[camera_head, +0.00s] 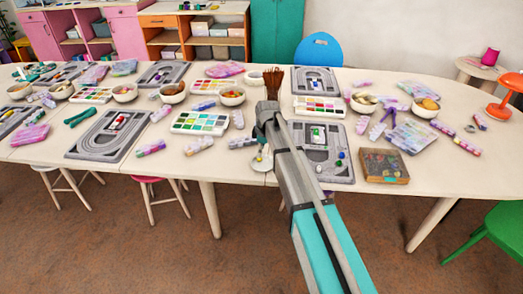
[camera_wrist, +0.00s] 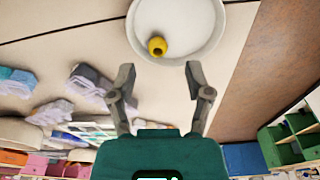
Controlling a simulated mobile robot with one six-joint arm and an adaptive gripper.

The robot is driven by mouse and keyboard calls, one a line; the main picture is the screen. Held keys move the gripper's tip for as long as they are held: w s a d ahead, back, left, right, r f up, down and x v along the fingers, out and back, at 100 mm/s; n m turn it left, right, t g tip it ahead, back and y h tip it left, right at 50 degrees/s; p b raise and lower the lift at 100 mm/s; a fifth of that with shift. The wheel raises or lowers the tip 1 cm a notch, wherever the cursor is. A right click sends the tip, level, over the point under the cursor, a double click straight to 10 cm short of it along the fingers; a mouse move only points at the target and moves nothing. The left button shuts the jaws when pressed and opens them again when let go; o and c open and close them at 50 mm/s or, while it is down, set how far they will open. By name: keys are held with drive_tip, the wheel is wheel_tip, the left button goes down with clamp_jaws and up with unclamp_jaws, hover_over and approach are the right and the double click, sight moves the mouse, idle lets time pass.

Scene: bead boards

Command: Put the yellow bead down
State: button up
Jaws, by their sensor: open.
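In the wrist view the yellow bead (camera_wrist: 157,46) lies inside a round white dish (camera_wrist: 205,45), near the rim on my gripper's side. My gripper (camera_wrist: 160,75) is open and empty. Its two fingertips are apart, just short of the dish rim in the picture, and the bead shows beyond the gap between them. In the head view the white dish (camera_head: 262,165) sits at the table's front edge, below the end of my arm. The bead is too small to make out surely there.
A grey bead board (camera_head: 340,170) with several coloured beads lies right of the dish, beside a brown wooden box (camera_head: 383,166). A paint palette (camera_head: 200,123) and another grey board (camera_head: 92,147) lie to the left. The table (camera_head: 225,165) is crowded behind.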

sight(264, 162)
wheel_tip(264, 162, up, 8)
drive_tip(key=d+p, duration=0.1)
drive_tip(key=p, duration=0.7)
drive_tip(key=shift+r, duration=0.25)
drive_tip(key=shift+s+d, duration=0.1)
idle(0.5)
drive_tip(key=s+d+m+h, duration=0.1)
drive_tip(key=s+d+m, duration=1.5)
drive_tip(key=s+d, duration=0.5)
drive_tip(key=s, duration=0.4)
drive_tip(key=shift+s+d+m, duration=0.3)
